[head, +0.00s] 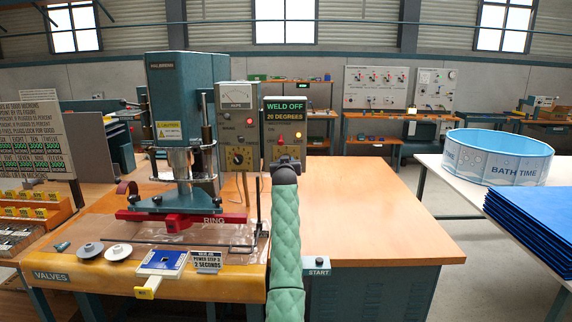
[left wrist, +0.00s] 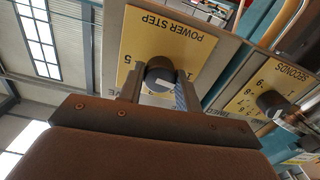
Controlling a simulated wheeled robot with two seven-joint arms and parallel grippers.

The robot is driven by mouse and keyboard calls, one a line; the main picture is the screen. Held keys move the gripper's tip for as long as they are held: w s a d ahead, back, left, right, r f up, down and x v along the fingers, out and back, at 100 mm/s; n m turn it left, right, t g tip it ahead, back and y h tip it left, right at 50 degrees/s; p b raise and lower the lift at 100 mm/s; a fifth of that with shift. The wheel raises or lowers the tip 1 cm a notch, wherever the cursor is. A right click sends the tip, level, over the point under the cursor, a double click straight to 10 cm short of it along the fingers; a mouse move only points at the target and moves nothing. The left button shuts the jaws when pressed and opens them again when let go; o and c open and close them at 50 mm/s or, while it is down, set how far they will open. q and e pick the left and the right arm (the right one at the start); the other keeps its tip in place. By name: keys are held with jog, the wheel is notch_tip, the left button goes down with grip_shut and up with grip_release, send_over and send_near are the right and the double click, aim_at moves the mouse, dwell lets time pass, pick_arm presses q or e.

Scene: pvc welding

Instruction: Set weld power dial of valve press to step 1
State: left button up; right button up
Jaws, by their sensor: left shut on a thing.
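The weld power dial (left wrist: 160,72) is a dark round knob on a yellow plate (left wrist: 185,30) marked POWER STEP, in the left wrist view. My left gripper (left wrist: 160,92) is shut on this knob, one finger on each side. A pale mark shows on the knob, but I cannot tell which step it points to. In the head view my left gripper (head: 286,163) is at the front of the grey control box (head: 270,120) and hides the dial. Its display (head: 286,111) reads WELD OFF, 20 DEGREES. My right gripper is not in view.
A second dial (left wrist: 270,103), marked SECONDS, is beside the power dial; it also shows in the head view (head: 238,157). The valve press (head: 180,100) stands left of the boxes. A placard (head: 206,261) and START button (head: 317,262) are in front. The bench's right side is clear.

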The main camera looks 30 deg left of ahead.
pick_arm(q)
jog(key=shift+f+n, duration=0.25)
jog(key=shift+n, duration=0.35)
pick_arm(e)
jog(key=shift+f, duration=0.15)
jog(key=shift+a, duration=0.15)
pick_arm(q)
jog(key=o, duration=0.9)
jog(key=shift+c, duration=0.2)
jog(key=shift+o, duration=0.7)
jog(key=shift+r, duration=0.15)
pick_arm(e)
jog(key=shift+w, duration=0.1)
pick_arm(q)
jog(key=b+v, duration=0.2)
jog(key=v, duration=0.5)
jog(key=shift+s+d, duration=0.25)
jog(key=shift+s, duration=0.05)
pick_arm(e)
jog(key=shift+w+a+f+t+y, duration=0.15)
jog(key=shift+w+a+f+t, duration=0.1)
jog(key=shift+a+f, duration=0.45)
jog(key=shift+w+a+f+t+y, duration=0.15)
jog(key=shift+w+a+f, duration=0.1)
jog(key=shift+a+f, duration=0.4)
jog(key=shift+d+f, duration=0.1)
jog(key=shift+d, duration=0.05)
